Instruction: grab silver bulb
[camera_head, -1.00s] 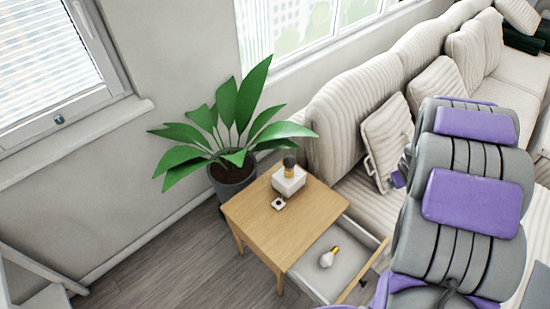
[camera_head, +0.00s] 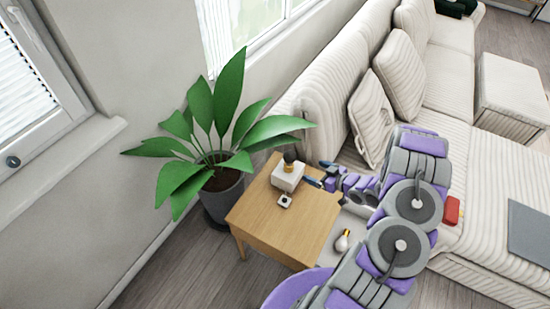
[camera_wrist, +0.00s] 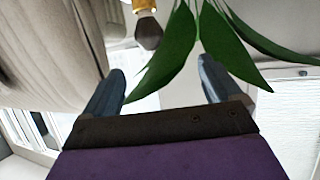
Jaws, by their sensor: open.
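The silver bulb (camera_head: 290,156), dark grey with a gold base, stands on a white block lamp base (camera_head: 287,177) on the wooden side table (camera_head: 270,220). My gripper (camera_head: 318,173) is open and empty, just right of the lamp base and close to it. In the wrist view, which looks upside down, the silver bulb (camera_wrist: 149,32) is at the top, ahead of and between the open fingers (camera_wrist: 161,72). The bulb is not between the fingertips. A white bulb (camera_head: 343,241) lies in the open drawer, which my arm partly hides.
A potted plant (camera_head: 222,190) stands behind and left of the table; its leaves (camera_wrist: 170,50) cross the wrist view near the fingers. A small square item (camera_head: 285,201) lies in front of the lamp base. The cream sofa (camera_head: 325,95) is right of the table.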

